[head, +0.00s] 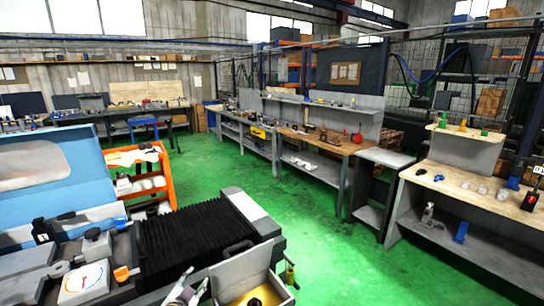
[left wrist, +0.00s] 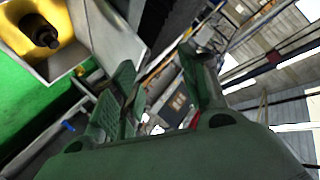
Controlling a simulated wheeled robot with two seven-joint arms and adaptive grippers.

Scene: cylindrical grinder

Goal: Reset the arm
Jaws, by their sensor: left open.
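My left gripper (head: 190,287) shows at the bottom edge of the head view, just left of a grey box (head: 236,275). In the left wrist view the two fingers of my left gripper (left wrist: 160,82) stand apart with nothing between them. The same grey box (left wrist: 112,38) is at the upper left of that view, with a yellow inside and a dark cylindrical part (left wrist: 40,32) in it. The rest of my left arm is out of the head view. My right gripper is in neither view.
The grinder, with a blue cover (head: 85,160) and black bellows (head: 180,240), fills the lower left. An orange shelf cart (head: 163,165) stands behind it. Workbenches (head: 330,143) run along the back and right (head: 480,190). Green floor (head: 330,250) is clear between.

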